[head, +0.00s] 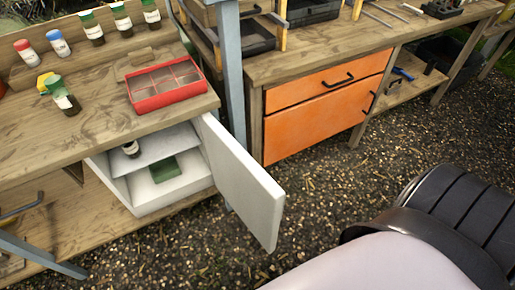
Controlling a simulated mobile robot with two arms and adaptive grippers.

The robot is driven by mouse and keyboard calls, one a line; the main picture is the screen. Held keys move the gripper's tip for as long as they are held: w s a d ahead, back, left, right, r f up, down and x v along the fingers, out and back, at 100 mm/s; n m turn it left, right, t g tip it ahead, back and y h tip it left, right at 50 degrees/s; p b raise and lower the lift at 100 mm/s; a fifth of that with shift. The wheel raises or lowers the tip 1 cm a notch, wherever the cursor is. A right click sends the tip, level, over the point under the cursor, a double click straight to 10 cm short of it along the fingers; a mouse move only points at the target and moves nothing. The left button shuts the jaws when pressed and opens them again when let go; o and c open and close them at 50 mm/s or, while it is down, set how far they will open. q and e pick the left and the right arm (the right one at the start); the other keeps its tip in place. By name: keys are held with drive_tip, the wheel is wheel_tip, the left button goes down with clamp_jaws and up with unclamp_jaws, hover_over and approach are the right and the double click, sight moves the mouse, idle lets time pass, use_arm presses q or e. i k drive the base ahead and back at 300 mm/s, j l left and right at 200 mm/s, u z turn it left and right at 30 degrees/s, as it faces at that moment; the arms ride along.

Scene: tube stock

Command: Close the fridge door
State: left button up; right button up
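The fridge (150,203) is a small white box under the wooden bench at the left. Its white door (243,181) stands open, swung out to the right and towards me. Inside, a bottle (131,149) stands on the upper shelf (155,146), and a dark green thing (165,168) lies below it. Neither of my grippers is in view, so I cannot see whether they are open or shut.
A red divided tray (166,101) and several small bottles stand on the bench top (105,118). A blue-grey post (232,75) rises behind the door. An orange cabinet (325,105) stands under the second bench. Gravel floor (330,195) lies clear right of the door.

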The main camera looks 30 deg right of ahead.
sight(258, 200)
drive_tip(key=l+u, duration=0.2)
drive_tip(key=l, duration=0.35)
drive_tip(key=l+u, duration=0.2)
drive_tip(key=l, duration=0.4)
drive_tip(key=l+u, duration=0.2)
drive_tip(key=l, duration=0.35)
drive_tip(key=k+l+u, duration=0.2)
drive_tip(key=l, duration=0.35)
drive_tip(key=i, duration=0.05)
